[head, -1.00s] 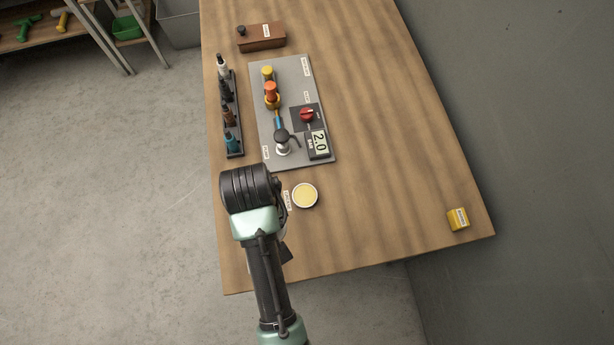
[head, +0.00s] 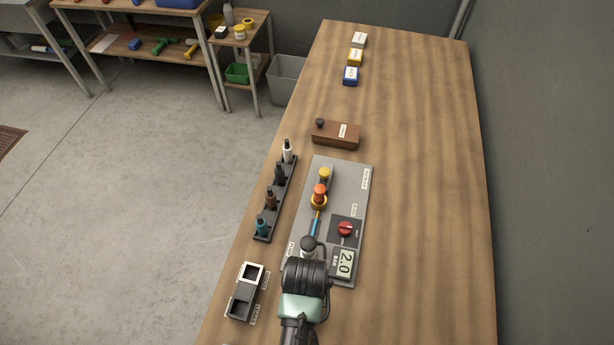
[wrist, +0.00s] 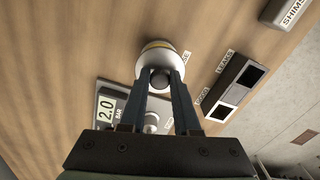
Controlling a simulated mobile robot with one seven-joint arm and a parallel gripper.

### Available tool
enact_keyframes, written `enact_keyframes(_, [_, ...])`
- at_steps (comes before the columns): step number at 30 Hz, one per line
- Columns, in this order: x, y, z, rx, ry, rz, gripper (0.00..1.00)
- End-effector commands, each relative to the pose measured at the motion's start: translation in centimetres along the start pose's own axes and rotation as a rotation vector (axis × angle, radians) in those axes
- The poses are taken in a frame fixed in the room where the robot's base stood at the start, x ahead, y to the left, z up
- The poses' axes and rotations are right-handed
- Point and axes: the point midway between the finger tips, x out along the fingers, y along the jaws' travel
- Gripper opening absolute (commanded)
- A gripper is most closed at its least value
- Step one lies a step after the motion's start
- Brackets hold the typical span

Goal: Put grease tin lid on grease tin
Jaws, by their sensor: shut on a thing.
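In the wrist view my gripper (wrist: 160,81) is shut on the dark round knob of the grease tin lid (wrist: 151,61), a pale disc. The grease tin (wrist: 156,44) shows as a pale round rim with a yellowish edge just behind the lid, beside a partly hidden label. The lid overlaps the tin; I cannot tell whether it rests on it or is held slightly above. In the head view my arm's end hides the gripper, and neither tin nor lid can be seen.
A grey panel (head: 345,185) with a gauge (head: 344,263), red knob and valve parts is close by. A black two-compartment tray (head: 241,304) and a rack of bottles (head: 268,213) stand left of it. A brown box (head: 335,134) lies farther back. The table's right side is clear.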

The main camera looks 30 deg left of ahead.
Motion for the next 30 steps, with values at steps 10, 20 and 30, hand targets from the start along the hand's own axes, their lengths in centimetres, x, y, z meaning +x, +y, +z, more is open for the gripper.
enact_keyframes(10, [3.9,0.0,0.1,0.0,-0.002,0.0,0.0])
enact_keyframes(20, [4.2,0.0,0.0,0.0,-0.001,0.0,0.0])
enact_keyframes(30, [4.3,0.0,0.1,0.0,-0.001,0.0,0.6])
